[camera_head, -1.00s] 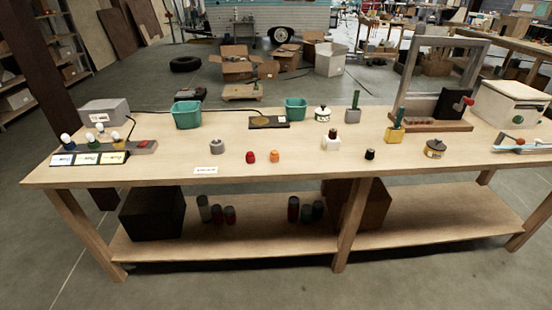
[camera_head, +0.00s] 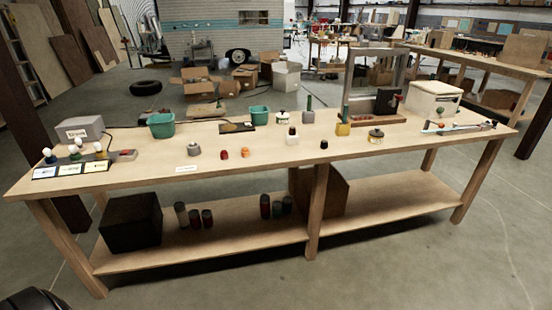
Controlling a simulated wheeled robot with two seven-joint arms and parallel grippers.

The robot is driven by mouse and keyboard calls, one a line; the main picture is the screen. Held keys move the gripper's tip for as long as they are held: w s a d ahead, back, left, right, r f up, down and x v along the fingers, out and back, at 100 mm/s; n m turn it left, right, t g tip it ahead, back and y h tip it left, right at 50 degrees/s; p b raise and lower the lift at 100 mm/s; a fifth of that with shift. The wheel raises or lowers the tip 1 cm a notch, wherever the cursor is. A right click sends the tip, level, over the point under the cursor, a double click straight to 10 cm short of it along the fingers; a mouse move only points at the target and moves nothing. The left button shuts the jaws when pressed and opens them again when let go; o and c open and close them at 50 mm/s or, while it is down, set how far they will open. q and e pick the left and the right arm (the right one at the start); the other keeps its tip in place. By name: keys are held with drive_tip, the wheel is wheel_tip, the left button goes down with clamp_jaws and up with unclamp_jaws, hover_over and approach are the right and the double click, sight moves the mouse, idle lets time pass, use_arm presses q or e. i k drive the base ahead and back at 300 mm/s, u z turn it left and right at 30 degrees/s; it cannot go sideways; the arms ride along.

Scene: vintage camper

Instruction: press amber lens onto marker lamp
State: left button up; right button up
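A small orange cap, which looks like the amber lens (camera_head: 244,152), sits on the wooden workbench (camera_head: 300,166) near its front edge. A similar red cap (camera_head: 224,155) stands just left of it. A short grey round base (camera_head: 194,150), possibly the marker lamp, stands further left, apart from both caps, behind a small white label (camera_head: 186,169). These things are too small to show detail. Neither of my grippers is in view.
Teal bins (camera_head: 161,125) and a dark tray (camera_head: 237,128) stand behind. Coloured knobs and cards are at the left end; a grey frame (camera_head: 376,80) and white box (camera_head: 434,98) at the right. A lower shelf holds a black box (camera_head: 131,221). Floor in front is clear.

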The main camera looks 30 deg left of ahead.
sight(193, 148)
drive_tip(key=z, duration=0.55)
drive_tip(key=i, duration=2.1)
drive_tip(key=u, duration=1.3)
drive_tip(key=i, duration=0.55)
drive_tip(key=u, duration=0.55)
